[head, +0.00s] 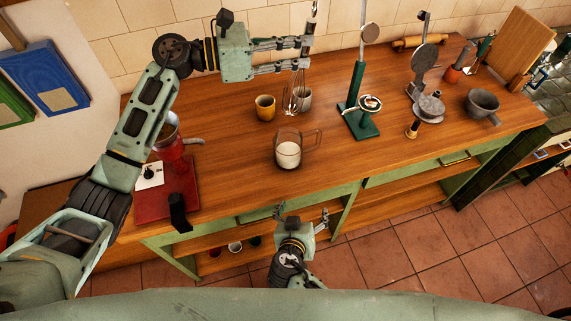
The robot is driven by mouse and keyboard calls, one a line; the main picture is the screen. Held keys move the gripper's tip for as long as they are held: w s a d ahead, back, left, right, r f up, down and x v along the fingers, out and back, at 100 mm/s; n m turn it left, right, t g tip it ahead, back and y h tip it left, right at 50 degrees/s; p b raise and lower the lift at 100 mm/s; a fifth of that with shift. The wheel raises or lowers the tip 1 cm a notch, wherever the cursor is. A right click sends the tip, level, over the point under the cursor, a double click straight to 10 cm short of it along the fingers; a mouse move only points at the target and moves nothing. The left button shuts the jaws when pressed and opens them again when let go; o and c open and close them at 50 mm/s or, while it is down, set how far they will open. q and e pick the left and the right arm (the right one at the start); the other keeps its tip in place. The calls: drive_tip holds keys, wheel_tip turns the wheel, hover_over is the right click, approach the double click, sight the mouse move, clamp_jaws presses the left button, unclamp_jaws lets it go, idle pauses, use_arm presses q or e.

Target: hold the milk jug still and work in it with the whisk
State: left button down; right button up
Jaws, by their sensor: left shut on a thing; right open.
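The milk jug (288,153) is a clear glass with white milk in it and a handle on its right. It stands upright near the front edge of the counter. My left gripper (307,54) is shut on the whisk (292,97) and holds it above the counter, behind the jug. The whisk's wire end hangs down, in front of or beside a small grey cup; I cannot tell if they touch. My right gripper (302,212) is open and empty, in front of the counter edge and apart from the jug.
A yellow cup (265,107) and a grey cup (304,99) stand behind the jug. A green stand (357,88) is to the right, with a grey metal tool (428,105) and a dark pot (482,104) beyond. A red machine (167,195) is at left. The counter (365,165) right of the jug is clear.

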sight(290, 136)
drive_tip(key=w+a+r+t, duration=0.1)
drive_tip(key=w+r, duration=0.2)
drive_tip(key=r, duration=0.1)
drive_tip(key=w+a+r+m+t+y, duration=0.1)
drive_tip(key=w+a+r, duration=0.1)
drive_tip(key=r, duration=0.3)
drive_tip(key=w+a+r+t, duration=0.1)
drive_tip(key=w+a+r, duration=0.1)
drive_tip(key=w+r, duration=0.1)
drive_tip(key=shift+w+a+r+t+y, duration=0.1)
drive_tip(key=shift+w+r+t+y, duration=0.1)
drive_tip(key=shift+r, duration=0.2)
drive_tip(key=shift+w+a+r+t+y, duration=0.1)
drive_tip(key=shift+w+r+t+y, duration=0.1)
drive_tip(key=shift+r, duration=0.2)
drive_tip(key=shift+m, duration=0.3)
drive_tip(key=x, duration=1.1)
drive_tip(key=shift+d+f, duration=0.1)
drive_tip(key=c, duration=1.8)
drive_tip(key=shift+s, duration=0.1)
use_arm(q)
drive_tip(key=shift+s+a+f+m+g, duration=0.15)
drive_tip(key=shift+a+f+g, duration=0.1)
drive_tip(key=shift+f, duration=0.15)
drive_tip(key=shift+s+a+f+m+g, duration=0.1)
drive_tip(key=shift+f+m+g, duration=0.05)
drive_tip(key=shift+f+g, duration=0.15)
